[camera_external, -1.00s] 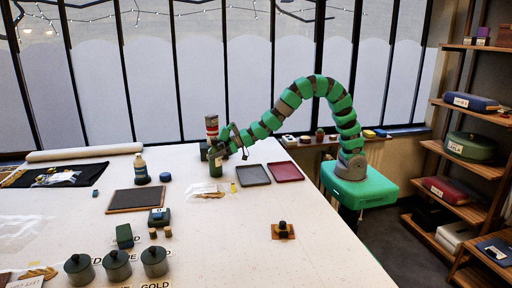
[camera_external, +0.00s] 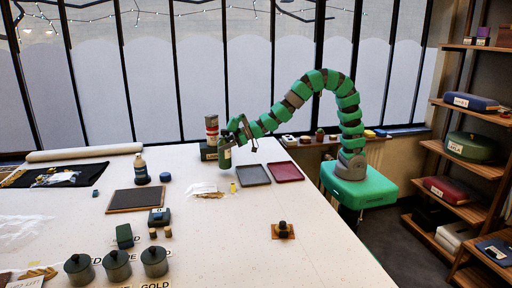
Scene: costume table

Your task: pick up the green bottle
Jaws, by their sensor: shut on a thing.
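The green bottle (camera_external: 224,157) is held in my gripper (camera_external: 228,140) near the back of the white table. My gripper is shut on its upper part. The bottle is roughly upright and appears a little above the table. The exact gap under it is hard to tell at this size. The fingers hide part of the bottle's top.
A red and white canister (camera_external: 211,130) stands close behind to the left. A dark tray (camera_external: 253,175) and a maroon tray (camera_external: 285,172) lie to the right. A clear bag (camera_external: 207,190) and a small yellow item (camera_external: 233,187) lie in front.

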